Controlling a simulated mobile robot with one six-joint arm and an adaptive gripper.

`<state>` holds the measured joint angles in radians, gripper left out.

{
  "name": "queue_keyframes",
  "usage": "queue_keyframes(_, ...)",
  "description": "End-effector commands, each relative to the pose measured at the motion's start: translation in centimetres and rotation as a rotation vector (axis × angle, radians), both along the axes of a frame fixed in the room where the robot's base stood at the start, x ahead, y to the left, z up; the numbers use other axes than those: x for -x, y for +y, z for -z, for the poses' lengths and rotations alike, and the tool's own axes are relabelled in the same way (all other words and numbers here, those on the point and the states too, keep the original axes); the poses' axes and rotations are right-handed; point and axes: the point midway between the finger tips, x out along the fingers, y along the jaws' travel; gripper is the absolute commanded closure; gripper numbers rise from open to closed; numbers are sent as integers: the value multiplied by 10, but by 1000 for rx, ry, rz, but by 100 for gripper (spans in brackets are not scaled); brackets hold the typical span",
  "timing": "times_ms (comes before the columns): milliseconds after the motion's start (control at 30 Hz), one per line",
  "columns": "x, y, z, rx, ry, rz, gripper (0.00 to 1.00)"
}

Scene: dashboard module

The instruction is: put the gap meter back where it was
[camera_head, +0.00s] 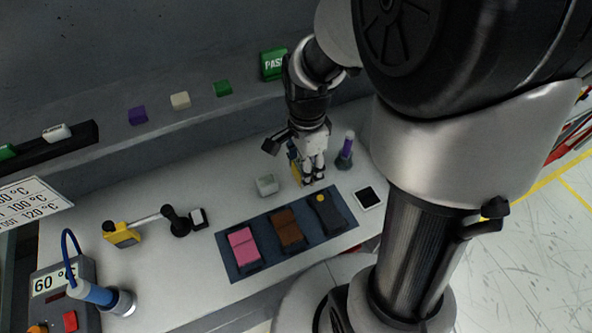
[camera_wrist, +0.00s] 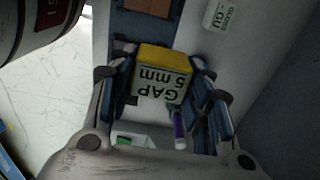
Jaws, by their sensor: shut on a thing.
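The gap meter (camera_wrist: 163,72) is a yellow block with a white face reading "GAP 5 mm", upside down in the wrist view. My gripper (camera_wrist: 160,78) is shut on it, with one finger pad on each side. In the head view my gripper (camera_head: 308,180) points down over the bench behind the blue mat, and a yellow part of the gap meter (camera_head: 295,171) shows at its left. I cannot tell whether the meter touches the bench.
A dark blue mat (camera_head: 274,262) holds pink, brown and black pieces. A small pale block (camera_head: 267,185) is left of my gripper. A purple-topped item (camera_head: 346,150) stands close on the right, with a white-framed black pad (camera_head: 369,198) nearer.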

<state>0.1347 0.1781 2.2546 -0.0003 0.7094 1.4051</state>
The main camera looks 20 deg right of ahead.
Motion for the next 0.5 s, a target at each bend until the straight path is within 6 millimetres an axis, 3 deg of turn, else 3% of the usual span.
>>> queue_keyframes(33,1,0,20,-1,6,-1,86)
queue_keyframes(300,1,0,91,-1,4,-2,86)
queue_keyframes(500,0,0,118,0,1,-3,86)
